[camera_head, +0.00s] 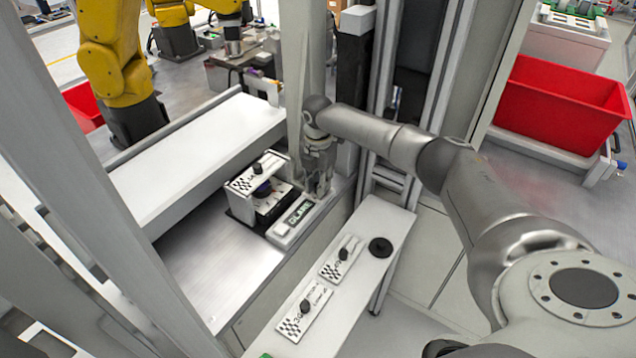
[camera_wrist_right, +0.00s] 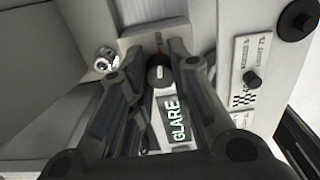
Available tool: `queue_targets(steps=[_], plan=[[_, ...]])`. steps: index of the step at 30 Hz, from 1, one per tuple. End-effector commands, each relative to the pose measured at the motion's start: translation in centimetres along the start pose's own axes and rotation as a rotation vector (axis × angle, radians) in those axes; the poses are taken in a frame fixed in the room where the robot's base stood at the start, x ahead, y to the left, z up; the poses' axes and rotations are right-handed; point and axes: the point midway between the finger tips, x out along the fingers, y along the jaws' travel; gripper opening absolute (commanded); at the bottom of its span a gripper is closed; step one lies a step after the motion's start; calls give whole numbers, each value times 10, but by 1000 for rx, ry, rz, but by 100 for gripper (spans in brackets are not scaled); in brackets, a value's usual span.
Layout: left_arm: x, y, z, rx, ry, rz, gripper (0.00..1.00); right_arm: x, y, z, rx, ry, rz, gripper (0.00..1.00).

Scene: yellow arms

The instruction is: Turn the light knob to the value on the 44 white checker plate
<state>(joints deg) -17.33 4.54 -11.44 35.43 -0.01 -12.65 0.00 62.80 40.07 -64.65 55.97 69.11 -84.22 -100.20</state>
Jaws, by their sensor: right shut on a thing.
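My right gripper (camera_head: 318,186) reaches down over the far end of a white panel (camera_head: 288,227) with a dark GLARE display (camera_head: 299,212). In the right wrist view its fingers (camera_wrist_right: 158,75) are closed around a dark round knob (camera_wrist_right: 160,84) with a light mark, just above the display (camera_wrist_right: 178,120). The head view hides this knob behind the gripper. White checker plates with dark knobs show: one on a box (camera_head: 243,185), one on the narrow shelf (camera_head: 328,270) and a longer one nearer (camera_head: 318,297). Their numbers are too small to read surely. My left gripper is out of view.
A black disc (camera_head: 380,247) sits on the narrow shelf (camera_head: 372,287) right of the panel. A grey upright post (camera_head: 305,60) stands close behind my right gripper. Yellow arms (camera_head: 115,60) stand at the back left, and a red bin (camera_head: 560,100) at the right.

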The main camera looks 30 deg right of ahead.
Motion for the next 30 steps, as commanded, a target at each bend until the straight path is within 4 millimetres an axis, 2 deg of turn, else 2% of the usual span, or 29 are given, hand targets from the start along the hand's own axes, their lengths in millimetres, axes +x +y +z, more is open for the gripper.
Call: queue_targets(steps=[11,30], plan=[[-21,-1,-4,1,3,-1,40,-3,0,-1,215,3,-2,0],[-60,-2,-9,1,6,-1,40,-3,0,-1,821,3,-2,0]])
